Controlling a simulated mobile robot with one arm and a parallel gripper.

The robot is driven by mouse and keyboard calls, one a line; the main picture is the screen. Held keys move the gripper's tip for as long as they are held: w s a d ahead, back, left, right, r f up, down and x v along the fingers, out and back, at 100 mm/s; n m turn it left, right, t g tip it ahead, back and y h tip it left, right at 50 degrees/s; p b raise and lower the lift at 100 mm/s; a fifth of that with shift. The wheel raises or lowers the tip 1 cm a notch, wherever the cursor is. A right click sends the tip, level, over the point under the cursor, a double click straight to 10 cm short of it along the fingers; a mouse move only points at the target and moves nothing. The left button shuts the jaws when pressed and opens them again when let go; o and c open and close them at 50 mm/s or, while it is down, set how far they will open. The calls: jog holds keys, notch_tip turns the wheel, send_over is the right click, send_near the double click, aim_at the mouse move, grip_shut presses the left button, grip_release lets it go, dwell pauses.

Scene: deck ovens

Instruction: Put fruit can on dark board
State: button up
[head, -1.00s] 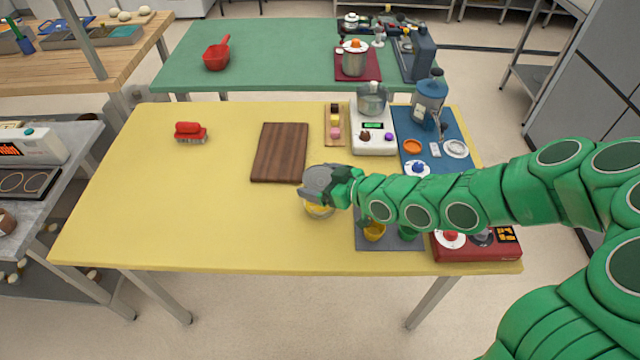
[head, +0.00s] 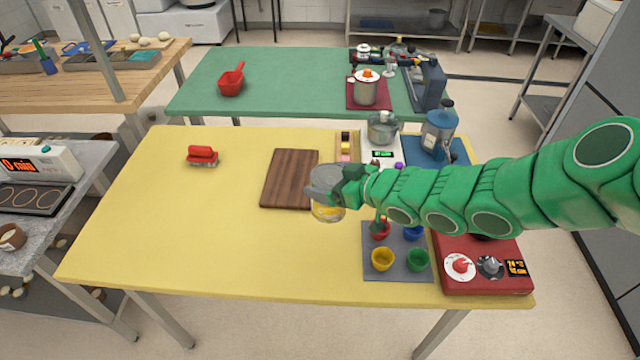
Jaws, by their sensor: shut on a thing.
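The dark board (head: 288,178) is a brown wooden slab lying flat on the yellow table, and nothing rests on it. The fruit can (head: 327,210) shows yellow contents through its side, just right of the board's near right corner. My gripper (head: 326,182) is shut on it from above and covers its top. In the picture the can's left edge comes close to the board; I cannot tell how high it is above the table.
A red brush (head: 202,155) lies at the table's left. A grey mat (head: 373,271) with several coloured cups and a red panel with dials (head: 482,280) are at the right. A narrow tray (head: 345,137) and a scale are behind the gripper. The table's left half is mostly clear.

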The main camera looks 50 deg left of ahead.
jog(key=s+a+r+m+t, duration=0.25)
jog(key=a+r, duration=0.25)
jog(key=a, duration=0.3)
jog(key=w+a+f, duration=0.6)
jog(key=a+f, duration=0.6)
jog(key=shift+a+f+n, duration=0.2)
jog(key=shift+f+n, duration=0.15)
dwell(0.9)
jog(key=shift+f+g, duration=0.2)
jog(key=shift+g, duration=0.05)
jog(key=o, duration=1.2)
jog(key=shift+o, duration=0.2)
jog(key=v, duration=1.2)
